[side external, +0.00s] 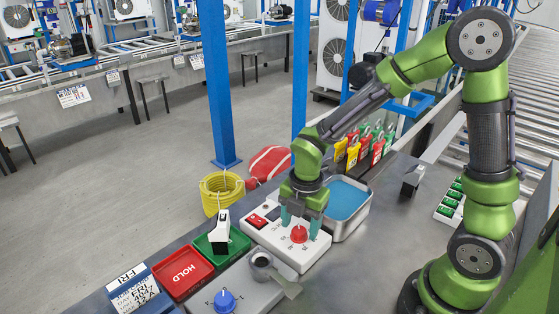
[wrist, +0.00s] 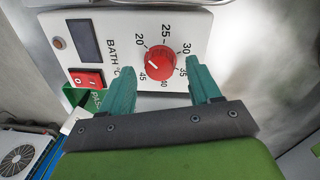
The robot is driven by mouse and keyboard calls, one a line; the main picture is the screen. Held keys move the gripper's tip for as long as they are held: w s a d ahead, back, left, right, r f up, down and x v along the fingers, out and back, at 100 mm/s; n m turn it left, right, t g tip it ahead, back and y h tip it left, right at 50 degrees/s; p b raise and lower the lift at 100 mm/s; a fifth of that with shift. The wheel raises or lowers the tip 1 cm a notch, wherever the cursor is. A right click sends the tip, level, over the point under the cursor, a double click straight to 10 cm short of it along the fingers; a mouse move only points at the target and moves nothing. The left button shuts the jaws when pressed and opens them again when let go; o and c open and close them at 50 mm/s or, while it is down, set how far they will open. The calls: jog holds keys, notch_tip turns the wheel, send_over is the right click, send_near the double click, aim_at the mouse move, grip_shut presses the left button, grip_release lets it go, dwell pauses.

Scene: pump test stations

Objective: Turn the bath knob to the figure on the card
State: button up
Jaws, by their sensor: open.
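The red bath knob (side external: 299,234) sits on the white control box (side external: 262,236). My gripper (side external: 301,222) is open over the box. In the wrist view its teal fingers (wrist: 159,72) stand on either side of the knob, with visible gaps. A white card (side external: 136,294) on a blue stand at the lower left reads FRI; its other print is too small to read surely.
A metal bath of blue liquid (side external: 346,199) stands behind the box. A red HOLD tray (side external: 184,274), a green tray (side external: 213,246) and a grey unit with a blue knob (side external: 225,300) lie nearby.

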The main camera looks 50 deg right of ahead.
jog(key=shift+f, duration=0.65)
jog(key=c, duration=1)
jog(key=shift+c, duration=0.2)
jog(key=shift+m, duration=0.3)
jog(key=m, duration=0.4)
jog(key=shift+m, duration=0.3)
jog(key=m, duration=0.5)
jog(key=shift+r+h, duration=0.1)
jog(key=shift+h, duration=0.2)
jog(key=shift+m, duration=0.3)
